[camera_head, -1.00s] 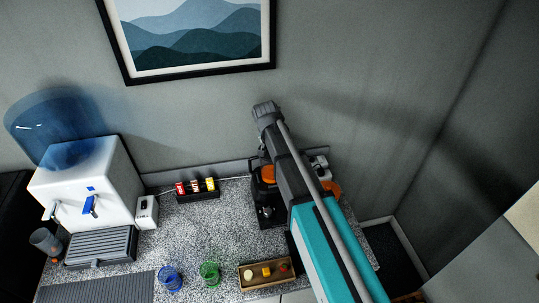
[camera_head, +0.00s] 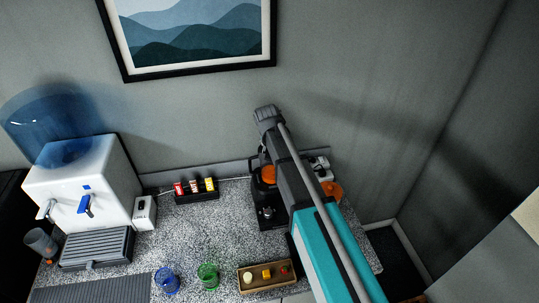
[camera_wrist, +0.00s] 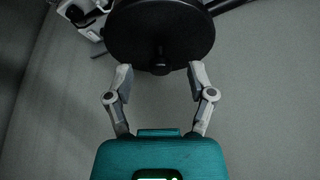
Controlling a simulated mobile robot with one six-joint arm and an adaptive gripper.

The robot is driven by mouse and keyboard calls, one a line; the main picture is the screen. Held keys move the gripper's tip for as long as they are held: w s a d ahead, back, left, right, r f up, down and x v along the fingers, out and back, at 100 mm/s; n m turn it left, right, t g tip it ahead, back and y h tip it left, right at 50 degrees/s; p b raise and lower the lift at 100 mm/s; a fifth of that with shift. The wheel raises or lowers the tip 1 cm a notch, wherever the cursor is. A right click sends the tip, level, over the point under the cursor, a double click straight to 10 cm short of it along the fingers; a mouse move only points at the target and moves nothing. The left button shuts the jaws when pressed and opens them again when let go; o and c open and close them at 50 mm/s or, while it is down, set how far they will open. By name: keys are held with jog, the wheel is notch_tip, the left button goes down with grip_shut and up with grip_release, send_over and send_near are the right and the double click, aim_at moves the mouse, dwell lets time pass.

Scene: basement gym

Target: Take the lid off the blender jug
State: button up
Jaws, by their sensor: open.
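In the wrist view, a dark round disc (camera_wrist: 160,25) with a small knob (camera_wrist: 160,66) fills the top middle. It looks like the blender jug's lid, but I cannot tell for sure, and no jug shows below it. My gripper (camera_wrist: 160,76) is open, its two fingertips at either side of the knob and apart from it. Nothing is between the fingers. In the head view my arm hides the gripper and much of the counter's right part. The jug cannot be made out there.
A black appliance with an orange part (camera_head: 269,174) stands left of my arm; another orange item (camera_head: 332,189) shows to its right.

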jog(key=shift+b+x, duration=0.55)
jog(key=shift+x, duration=0.45)
grip_shut()
